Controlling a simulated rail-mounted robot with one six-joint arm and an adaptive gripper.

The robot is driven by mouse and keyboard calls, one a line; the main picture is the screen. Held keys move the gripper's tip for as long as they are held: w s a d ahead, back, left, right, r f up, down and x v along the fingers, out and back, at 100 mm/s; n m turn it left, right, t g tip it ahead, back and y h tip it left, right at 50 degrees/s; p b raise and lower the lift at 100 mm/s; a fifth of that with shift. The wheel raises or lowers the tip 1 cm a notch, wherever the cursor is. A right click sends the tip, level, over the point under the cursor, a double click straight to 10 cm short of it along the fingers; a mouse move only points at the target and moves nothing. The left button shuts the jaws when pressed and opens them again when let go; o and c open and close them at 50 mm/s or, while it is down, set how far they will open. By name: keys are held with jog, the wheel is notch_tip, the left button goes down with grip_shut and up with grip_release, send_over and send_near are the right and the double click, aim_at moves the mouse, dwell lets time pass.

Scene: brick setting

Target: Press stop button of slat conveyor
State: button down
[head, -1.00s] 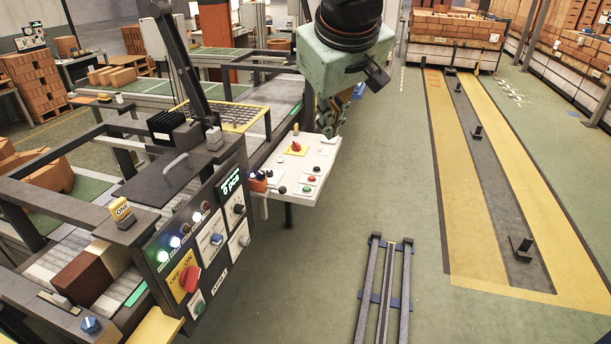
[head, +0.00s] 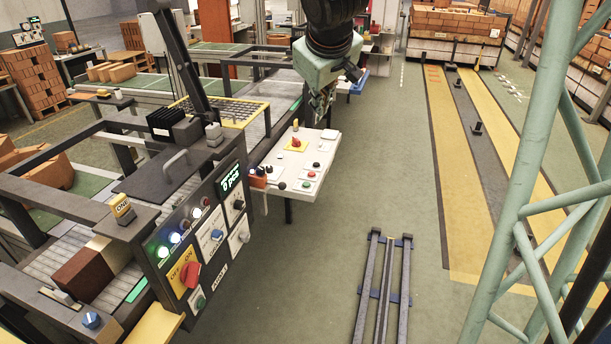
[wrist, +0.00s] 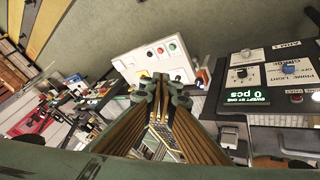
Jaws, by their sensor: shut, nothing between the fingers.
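My gripper (head: 322,105) is shut and empty, pointing down above the far right part of a white console (head: 322,150). In the wrist view its fingertips (wrist: 158,82) overlap the near edge of the console (wrist: 132,65); contact cannot be told. The console carries a red control (head: 296,142) on a yellow plate, a smaller red button (head: 312,173), a green button (head: 306,184) and black knobs. A slatted conveyor (head: 58,248) with bricks is at left. I cannot read which control is the stop button.
A dark lid with a handle (head: 172,162) and a display reading 0 pcs (head: 231,179) are left of the console. Metal rails (head: 385,285) lie on the floor in front. The green floor right of the console is open. Brick stacks stand at the back.

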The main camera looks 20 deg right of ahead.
jog(key=w+d+f+n+t, duration=0.1)
jog(key=w+d+f, duration=0.15)
jog(key=w, duration=0.35)
jog(key=w+d+f, duration=0.2)
jog(key=w+f, duration=0.1)
jog(key=w, duration=0.2)
jog(key=n+t+y, duration=0.2)
jog(key=n+y, duration=0.1)
jog(key=n, duration=0.2)
send_over(311, 174)
notch_tip(311, 174, down, 28)
jog(key=shift+r+p, duration=0.25)
jog(key=shift+p, duration=0.1)
jog(key=shift+w+d+f, duration=0.1)
jog(key=shift+f, duration=0.05)
jog(key=shift+f+b, duration=3.7)
jog(key=shift+f, duration=0.5)
jog(key=shift+f+b, duration=0.35)
jog(key=shift+f, duration=0.2)
